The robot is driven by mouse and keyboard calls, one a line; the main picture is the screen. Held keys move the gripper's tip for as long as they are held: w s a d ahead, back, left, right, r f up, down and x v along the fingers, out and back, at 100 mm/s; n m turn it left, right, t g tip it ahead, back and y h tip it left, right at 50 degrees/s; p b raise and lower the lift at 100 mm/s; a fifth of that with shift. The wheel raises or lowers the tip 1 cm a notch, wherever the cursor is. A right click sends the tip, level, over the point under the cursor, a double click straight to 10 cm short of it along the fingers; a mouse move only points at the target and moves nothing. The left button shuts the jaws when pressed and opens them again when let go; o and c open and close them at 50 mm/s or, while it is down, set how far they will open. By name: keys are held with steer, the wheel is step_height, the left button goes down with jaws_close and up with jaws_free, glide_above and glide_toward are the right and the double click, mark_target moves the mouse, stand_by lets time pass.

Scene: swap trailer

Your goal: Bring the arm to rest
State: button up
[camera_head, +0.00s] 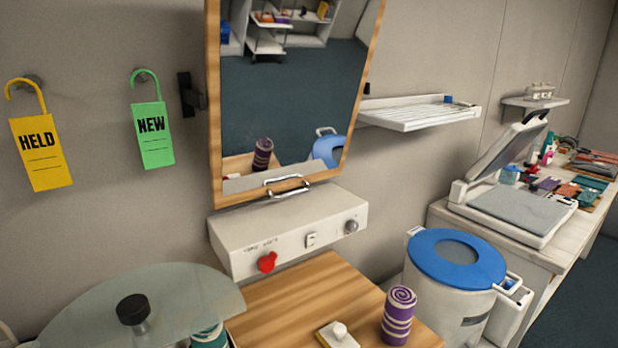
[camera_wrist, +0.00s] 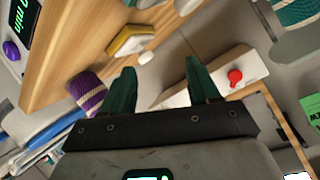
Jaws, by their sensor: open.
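My gripper (camera_wrist: 161,64) shows in the wrist view with its two green fingers apart and nothing between them. It points toward the wooden top and the white control box (camera_wrist: 210,88) with the red knob, which lie beyond the fingertips. My arm and gripper do not show in the head view.
In the head view, a purple striped roll (camera_head: 398,316) and a small pale block (camera_head: 337,336) sit on the wooden top (camera_head: 290,300). A round glass lid (camera_head: 190,295) is at left, a blue-lidded bin (camera_head: 450,300) at right. A wood-framed mirror (camera_head: 290,100) stands above the box.

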steer(key=s+d+f+g+h, duration=0.4)
steer(key=s+d+f, duration=0.6)
steer(key=s+d, duration=0.15)
steer(key=s+d+f+g+h, duration=0.1)
steer(key=s+d+f+g, duration=0.1)
steer(key=s, duration=0.7)
steer(key=s+d+f+g+h, duration=0.1)
steer(key=s+d+g, duration=0.3)
steer(key=s, duration=0.6)
steer(key=shift+s+d+f, duration=0.15)
steer(key=shift+d+f, duration=0.35)
steer(key=shift+d, duration=0.05)
